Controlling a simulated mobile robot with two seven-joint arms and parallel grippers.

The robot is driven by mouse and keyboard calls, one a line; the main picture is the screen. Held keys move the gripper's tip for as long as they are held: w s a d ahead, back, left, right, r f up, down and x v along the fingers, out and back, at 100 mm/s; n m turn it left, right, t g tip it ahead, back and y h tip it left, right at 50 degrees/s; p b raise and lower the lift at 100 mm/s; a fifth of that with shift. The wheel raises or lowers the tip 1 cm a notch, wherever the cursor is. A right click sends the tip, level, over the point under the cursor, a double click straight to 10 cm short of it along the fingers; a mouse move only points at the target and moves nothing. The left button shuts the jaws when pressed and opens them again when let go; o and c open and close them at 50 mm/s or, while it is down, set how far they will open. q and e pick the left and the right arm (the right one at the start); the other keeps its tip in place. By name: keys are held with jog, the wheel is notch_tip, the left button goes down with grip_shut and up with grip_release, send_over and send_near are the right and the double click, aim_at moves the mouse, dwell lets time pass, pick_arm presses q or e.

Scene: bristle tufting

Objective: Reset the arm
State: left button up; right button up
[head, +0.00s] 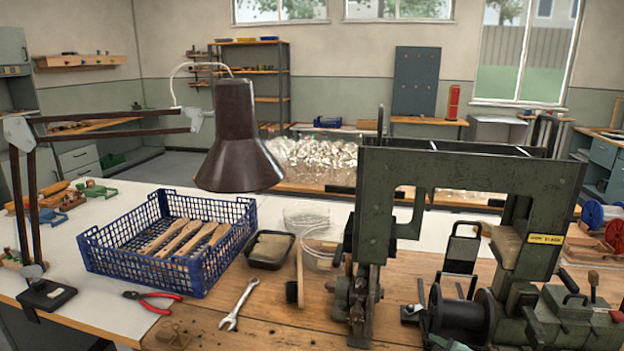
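Neither of my arms nor grippers shows in the head view. A green tufting machine (470,172) stands on the right of the wooden workbench (400,285). A dark lever handle (461,245) stands up at its middle. A black spool (461,318) sits at its front. A brown desk lamp (236,140) hangs over the bench on a jointed arm (100,117), its base at the left. No object is seen being held.
A blue crate (130,262) holds several wooden brush bodies (190,235). A black tray (270,250), clear bowls (306,216), red pliers (152,302) and a wrench (238,305) lie near it. The bench front between wrench and machine is mostly clear.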

jog(key=s+a+f+m, duration=0.3)
jog(key=s+f, duration=0.2)
jog(key=s, duration=0.5)
jog(key=s+a+f+m+g+y, duration=0.1)
jog(key=s+a+f+m, duration=0.2)
jog(key=s, duration=0.7)
jog(key=s+a+f+m+y, duration=0.1)
jog(key=s+a+f+m, duration=0.2)
jog(key=s+f, duration=0.5)
jog(key=shift+s+a+m+g, duration=0.2)
jog(key=shift+s+m+g, duration=0.15)
jog(key=shift+s, duration=0.9)
